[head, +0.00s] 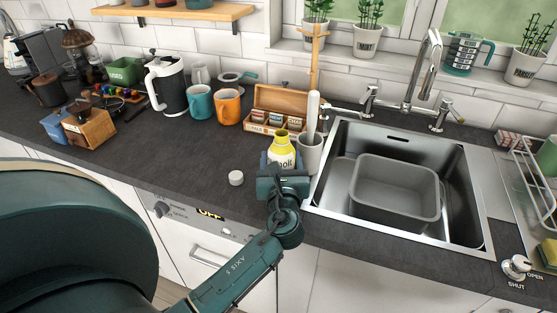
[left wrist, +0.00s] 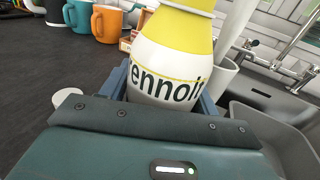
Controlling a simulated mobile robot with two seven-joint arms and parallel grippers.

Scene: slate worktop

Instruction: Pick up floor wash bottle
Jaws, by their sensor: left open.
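The floor wash bottle (head: 281,153) stands upright on the dark worktop, left of the sink. It is white and yellow with dark lettering. My left gripper (head: 283,164) is at the bottle from the front, open, and hides its lower part. In the left wrist view the bottle (left wrist: 172,62) fills the middle, between the two blue-grey fingers of the gripper (left wrist: 163,95). Whether the fingers touch it I cannot tell. My right gripper is not in view.
A white-grey cup (head: 309,154) holding a pale-handled tool stands close at the bottle's right. A wooden tea box (head: 274,110) is behind. A small white round lid (head: 236,178) lies to the left. The sink (head: 470,235) holds a grey basin (head: 395,205).

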